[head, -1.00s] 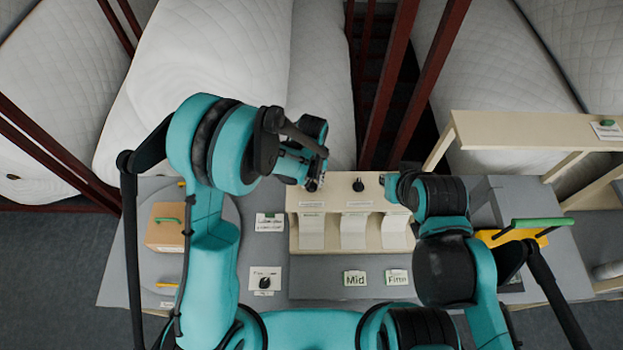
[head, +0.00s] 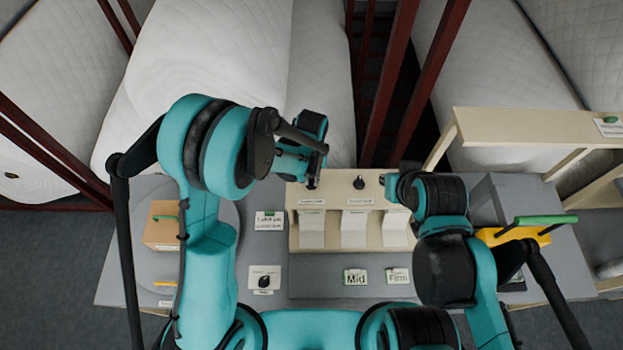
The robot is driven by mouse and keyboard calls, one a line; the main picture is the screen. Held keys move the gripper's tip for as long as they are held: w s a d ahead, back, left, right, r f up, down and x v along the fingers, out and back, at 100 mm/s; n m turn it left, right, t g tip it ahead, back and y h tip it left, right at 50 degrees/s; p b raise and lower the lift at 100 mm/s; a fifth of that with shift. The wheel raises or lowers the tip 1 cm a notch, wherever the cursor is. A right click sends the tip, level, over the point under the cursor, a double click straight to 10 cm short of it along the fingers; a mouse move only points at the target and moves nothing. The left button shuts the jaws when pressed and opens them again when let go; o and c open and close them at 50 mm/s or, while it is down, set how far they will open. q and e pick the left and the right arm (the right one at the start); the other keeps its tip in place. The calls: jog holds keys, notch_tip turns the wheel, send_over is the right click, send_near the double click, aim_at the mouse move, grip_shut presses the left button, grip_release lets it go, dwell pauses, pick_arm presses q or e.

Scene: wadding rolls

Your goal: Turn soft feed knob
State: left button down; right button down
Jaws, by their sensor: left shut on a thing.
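A cream feed box (head: 376,240) with three white chutes stands at the centre of the grey table. A black knob (head: 359,183) shows on its top above the middle chute. My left gripper (head: 312,183) points down at the box's top left, above the left chute, and is shut on the soft feed knob there. The gripper hides that knob, and its small label is too blurred to read. My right gripper (head: 391,187) is at the box's top right corner. Its fingers are mostly hidden by my arm, so I cannot tell their state.
Cards reading Mid (head: 355,277) and Firm (head: 398,276) lie in front of the box. A white plate with a black dial (head: 264,281) is at front left. A cardboard box (head: 165,225) stands left, a yellow piece with a green handle (head: 540,221) right.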

aim_at(312, 181)
pick_arm(q)
jog(key=m+b, duration=0.3)
jog(key=shift+f, duration=0.2)
jog(key=m+b, duration=0.4)
jog(key=m, duration=0.1)
jog(key=m+b, duration=0.2)
jog(key=m, duration=0.2)
jog(key=shift+r, duration=0.1)
jog(key=shift+r+m+b, duration=0.1)
jog(key=shift+m+b, duration=0.95)
jog(key=shift+m, duration=1.15)
jog(key=c, duration=1.6)
grip_release()
jog(key=shift+r, duration=0.1)
notch_tip(312, 181, up, 12)
jog(key=shift+f, duration=0.1)
